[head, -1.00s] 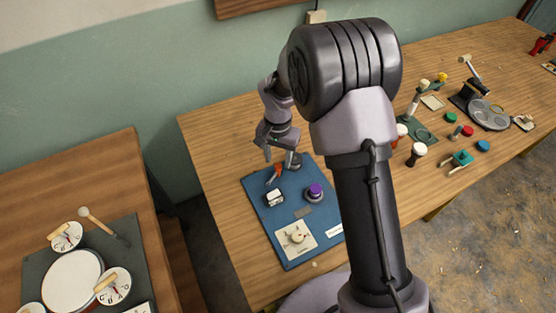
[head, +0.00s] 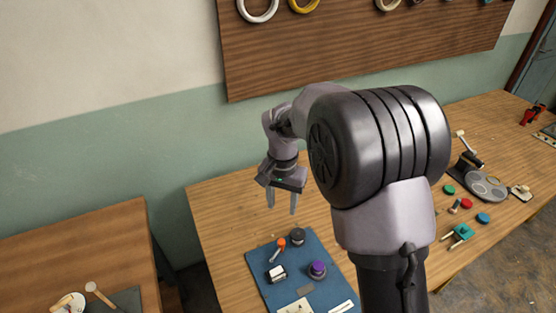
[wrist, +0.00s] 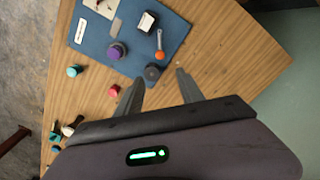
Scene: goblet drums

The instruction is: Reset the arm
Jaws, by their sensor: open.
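My gripper (head: 282,202) is open and empty, raised above the wooden table (head: 215,215) with its fingers pointing down. In the wrist view its two fingers (wrist: 160,92) are spread apart with nothing between them. The blue mat (head: 262,262) lies below and in front of it. On the mat are an orange-headed tool (head: 279,247), a dark round piece (head: 298,237), a purple-topped piece (head: 317,269) and a black and white block (head: 276,273). My arm hides part of the table.
A second table (head: 75,245) stands at left with a mallet (head: 100,293). A wall board (head: 340,45) with rings hangs behind. At right are several small coloured pieces, a grey disc plate (head: 486,187) and a red item (head: 532,114). The table's back left is bare.

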